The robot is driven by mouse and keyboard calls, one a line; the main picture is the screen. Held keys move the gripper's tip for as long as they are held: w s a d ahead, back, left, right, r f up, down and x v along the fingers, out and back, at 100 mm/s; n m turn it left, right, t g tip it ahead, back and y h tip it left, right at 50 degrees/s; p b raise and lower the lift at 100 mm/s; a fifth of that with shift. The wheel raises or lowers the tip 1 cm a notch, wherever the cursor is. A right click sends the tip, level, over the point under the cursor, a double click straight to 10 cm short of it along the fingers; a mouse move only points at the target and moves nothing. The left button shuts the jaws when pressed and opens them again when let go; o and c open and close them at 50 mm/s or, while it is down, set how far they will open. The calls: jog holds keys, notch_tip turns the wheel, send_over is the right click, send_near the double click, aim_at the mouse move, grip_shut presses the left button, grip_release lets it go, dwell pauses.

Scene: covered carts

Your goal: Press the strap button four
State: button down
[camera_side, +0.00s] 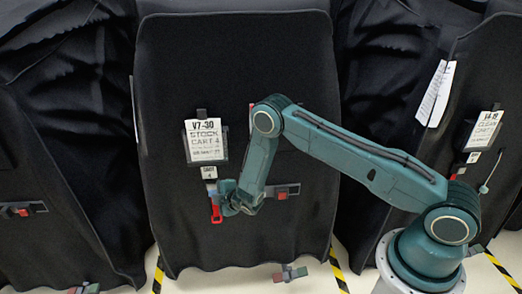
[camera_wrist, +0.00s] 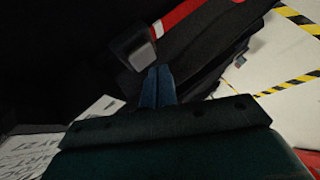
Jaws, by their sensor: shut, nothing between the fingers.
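A red strap piece (camera_side: 216,213) hangs on the front of the black-covered middle cart (camera_side: 200,90), below a small white tag (camera_side: 208,173) that seems to read "CART 4". My gripper (camera_side: 229,207) is right beside it, on its right, with the fingers shut and empty. In the wrist view, the blue fingertips (camera_wrist: 157,75) are together, just below a grey block (camera_wrist: 138,52) at the end of a red strap (camera_wrist: 178,16). I cannot tell whether the fingertips touch the block. No separate button face can be made out.
A "V7-30 STOCK CART 4" card (camera_side: 206,141) hangs above the tag. Another red-and-dark buckle (camera_side: 283,192) is to the right on the cover. A buckle (camera_side: 290,273) is near the floor. Covered carts stand on both sides. Yellow-black tape (camera_side: 338,275) marks the floor.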

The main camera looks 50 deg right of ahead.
jog(key=shift+w+d, duration=0.7)
jog(key=shift+d, duration=0.05)
dwell(2.2)
jog(key=shift+s+a, duration=0.1)
jog(key=shift+a, duration=0.05)
jog(key=shift+s+a, duration=0.6)
jog(key=shift+s+a, duration=0.1)
dwell(0.4)
jog(key=s+a, duration=0.3)
jog(key=shift+s+a, duration=0.15)
jog(key=shift+s, duration=0.05)
dwell(0.4)
